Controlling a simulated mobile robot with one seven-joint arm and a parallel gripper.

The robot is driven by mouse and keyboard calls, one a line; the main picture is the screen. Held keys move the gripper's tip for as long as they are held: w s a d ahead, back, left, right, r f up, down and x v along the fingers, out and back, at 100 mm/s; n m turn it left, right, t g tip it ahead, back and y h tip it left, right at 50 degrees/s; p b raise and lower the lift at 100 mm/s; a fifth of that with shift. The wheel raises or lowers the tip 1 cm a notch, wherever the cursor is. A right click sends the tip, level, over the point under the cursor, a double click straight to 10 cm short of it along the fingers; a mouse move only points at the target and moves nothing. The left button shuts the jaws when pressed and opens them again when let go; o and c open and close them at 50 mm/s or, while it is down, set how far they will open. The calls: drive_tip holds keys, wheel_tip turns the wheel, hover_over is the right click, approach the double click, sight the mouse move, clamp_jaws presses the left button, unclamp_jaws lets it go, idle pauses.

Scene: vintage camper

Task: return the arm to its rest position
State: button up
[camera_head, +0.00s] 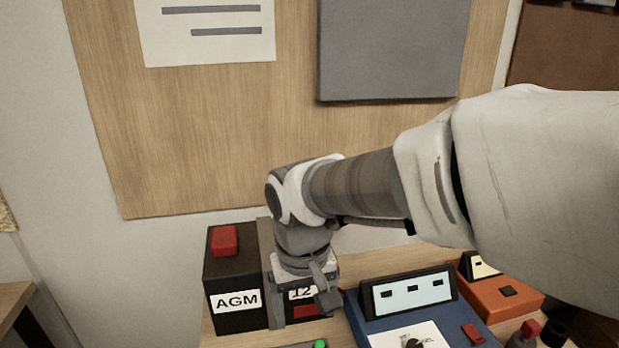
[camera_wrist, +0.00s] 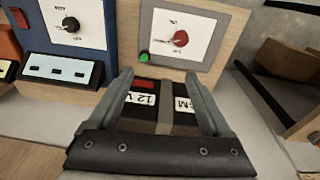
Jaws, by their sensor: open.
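My arm reaches in from the right in the head view and bends down at the wrist. My gripper (camera_head: 322,296) hangs in front of the right part of a black battery box (camera_head: 240,270) labelled AGM and hides some of it. In the wrist view my gripper (camera_wrist: 159,78) is open, its two fingers spread. The battery box (camera_wrist: 146,112), with its 12 V label and grey strap, shows in the gap between them. Nothing is seen gripped. I cannot tell whether the fingers touch the box.
A blue unit (camera_head: 372,333) with a display and an orange unit (camera_head: 507,300) stand to the right on the wooden bench. A grey panel (camera_wrist: 208,19) with a red knob and green button is close by. A wooden board (camera_head: 200,140) hangs behind; space before it looks clear.

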drive_tip(key=s+d+r+m+t+p, duration=0.1)
drive_tip(key=s+d+r+t, duration=0.1)
drive_tip(key=s+d+r, duration=0.2)
drive_tip(key=s+d+r+m+t, duration=0.2)
drive_tip(key=s+d+r, duration=0.1)
drive_tip(key=d, duration=0.8)
drive_tip(key=shift+s+d+r+p, duration=0.25)
drive_tip(key=shift+s+r+p, duration=0.15)
drive_tip(key=shift+s, duration=0.3)
drive_tip(key=shift+d+m, duration=0.15)
drive_tip(key=shift+m, duration=0.15)
